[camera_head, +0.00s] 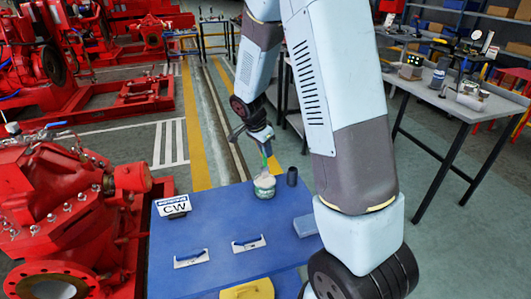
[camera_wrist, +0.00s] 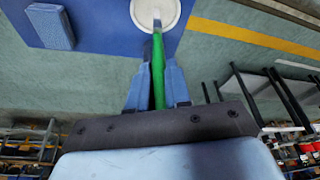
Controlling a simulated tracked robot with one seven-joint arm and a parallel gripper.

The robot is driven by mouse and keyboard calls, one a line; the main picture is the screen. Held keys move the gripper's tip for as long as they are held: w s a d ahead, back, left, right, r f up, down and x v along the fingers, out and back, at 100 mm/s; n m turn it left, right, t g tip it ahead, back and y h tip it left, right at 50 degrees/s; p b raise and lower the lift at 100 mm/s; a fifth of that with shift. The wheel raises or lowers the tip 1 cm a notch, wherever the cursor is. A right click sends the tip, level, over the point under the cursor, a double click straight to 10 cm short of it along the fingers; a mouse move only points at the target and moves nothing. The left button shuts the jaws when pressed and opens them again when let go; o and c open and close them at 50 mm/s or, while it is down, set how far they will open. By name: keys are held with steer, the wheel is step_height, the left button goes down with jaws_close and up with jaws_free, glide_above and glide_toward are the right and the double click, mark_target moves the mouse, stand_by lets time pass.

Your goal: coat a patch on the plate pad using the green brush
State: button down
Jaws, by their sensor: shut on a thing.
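My gripper (camera_head: 263,147) is shut on the green brush (camera_wrist: 159,82), which points down in the head view. The brush's lower end is at a round pot (camera_head: 264,187) with a pale top, on the blue table (camera_head: 220,217). In the wrist view the brush tip overlaps the pot's white round top (camera_wrist: 156,10); I cannot tell how deep it is. I cannot tell which thing is the plate pad.
A CW sign (camera_head: 174,206) stands at the table's left, a dark cup (camera_head: 292,176) beside the pot. A light blue block (camera_head: 305,225) lies at the right, a yellow object (camera_head: 247,290) at the front. Red pump machinery (camera_head: 70,210) stands close on the left.

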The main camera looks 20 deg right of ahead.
steer(key=shift+r, duration=2.7)
